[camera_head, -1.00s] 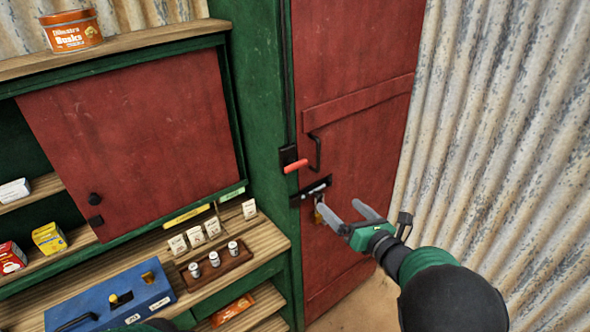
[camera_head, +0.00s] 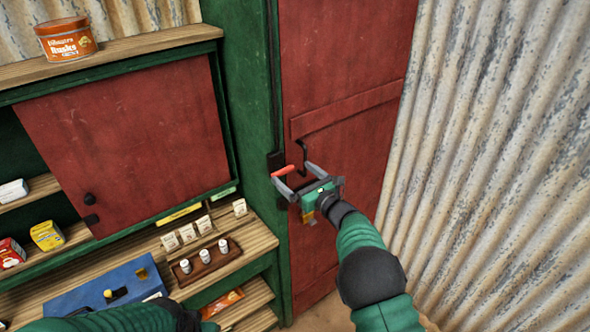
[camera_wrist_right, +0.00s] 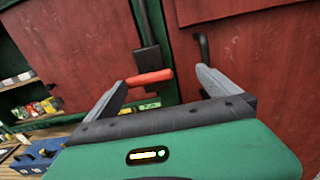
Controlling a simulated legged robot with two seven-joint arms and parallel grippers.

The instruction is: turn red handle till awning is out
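The red handle (camera_head: 283,171) sticks out from a dark bracket on the green post at the left edge of the red door. My right gripper (camera_head: 293,175) is at the handle, its two grey fingers spread apart. In the right wrist view the red handle (camera_wrist_right: 150,77) lies between and just beyond the open fingertips (camera_wrist_right: 160,78), nearer the left finger. I cannot tell whether that finger touches it. My left arm (camera_head: 130,318) shows at the bottom edge, but its gripper is not visible. No awning is seen.
A black door pull (camera_head: 303,155) is close to my right gripper. The red door (camera_head: 345,60) is shut beside a corrugated wall (camera_head: 490,150). To the left stand a counter with a blue box (camera_head: 100,285), a small wooden tray (camera_head: 228,260) and shelves with goods.

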